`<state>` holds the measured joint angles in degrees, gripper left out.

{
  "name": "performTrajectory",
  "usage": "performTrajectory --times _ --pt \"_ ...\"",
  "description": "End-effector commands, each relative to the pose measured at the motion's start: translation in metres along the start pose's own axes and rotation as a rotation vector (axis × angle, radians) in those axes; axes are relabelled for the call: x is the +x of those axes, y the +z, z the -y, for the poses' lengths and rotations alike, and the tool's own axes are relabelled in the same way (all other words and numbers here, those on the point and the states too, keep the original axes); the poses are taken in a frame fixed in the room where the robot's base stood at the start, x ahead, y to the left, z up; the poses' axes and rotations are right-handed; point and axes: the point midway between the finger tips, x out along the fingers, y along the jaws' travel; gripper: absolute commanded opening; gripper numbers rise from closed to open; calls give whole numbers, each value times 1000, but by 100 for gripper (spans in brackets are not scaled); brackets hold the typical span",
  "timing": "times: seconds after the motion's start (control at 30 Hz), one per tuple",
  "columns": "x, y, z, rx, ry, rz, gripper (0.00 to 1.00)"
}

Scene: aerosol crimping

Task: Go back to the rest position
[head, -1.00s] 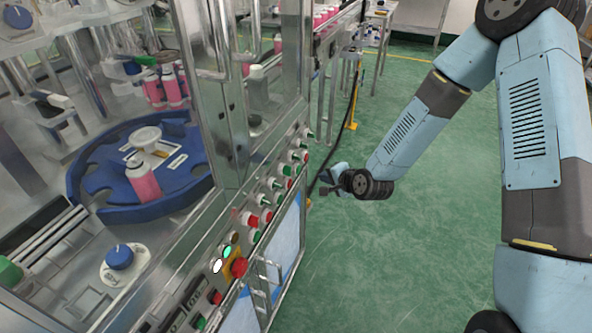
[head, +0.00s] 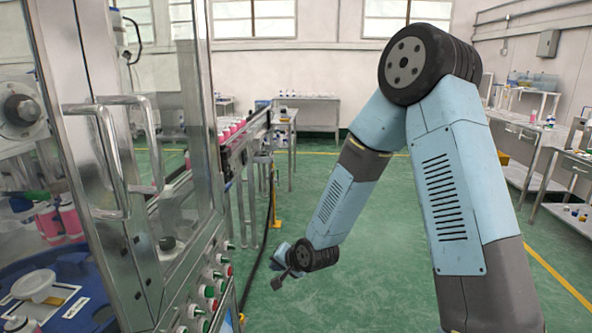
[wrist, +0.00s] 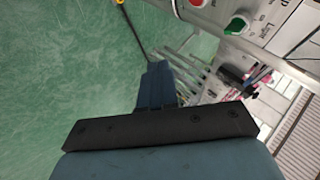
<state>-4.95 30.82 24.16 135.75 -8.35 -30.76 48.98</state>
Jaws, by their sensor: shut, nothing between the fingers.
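My gripper (head: 281,281) hangs at the end of my folded arm, low over the green floor and to the right of the crimping machine. In the wrist view my gripper (wrist: 157,85) is seen from behind, with its fingers together and nothing held. It is apart from the machine's button panel (head: 207,294). In the wrist view the panel's red button (wrist: 197,3) and green button (wrist: 237,25) are at the upper right.
The machine's glass door with metal handles (head: 105,160) stands at the left. A conveyor (head: 243,135) with pink cans runs behind it. A black cable with a yellow foot (head: 277,224) is near the gripper. Work tables (head: 545,140) line the right. The green floor (head: 370,270) between is open.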

Motion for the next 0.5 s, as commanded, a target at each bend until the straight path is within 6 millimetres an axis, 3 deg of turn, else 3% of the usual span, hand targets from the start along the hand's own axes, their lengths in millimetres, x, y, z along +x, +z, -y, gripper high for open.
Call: performTrajectory --times 0.2,0.5 --pt "-55 -40 0 -130 108 -39 0" --pt "-140 -80 -4 -262 258 -70 0"
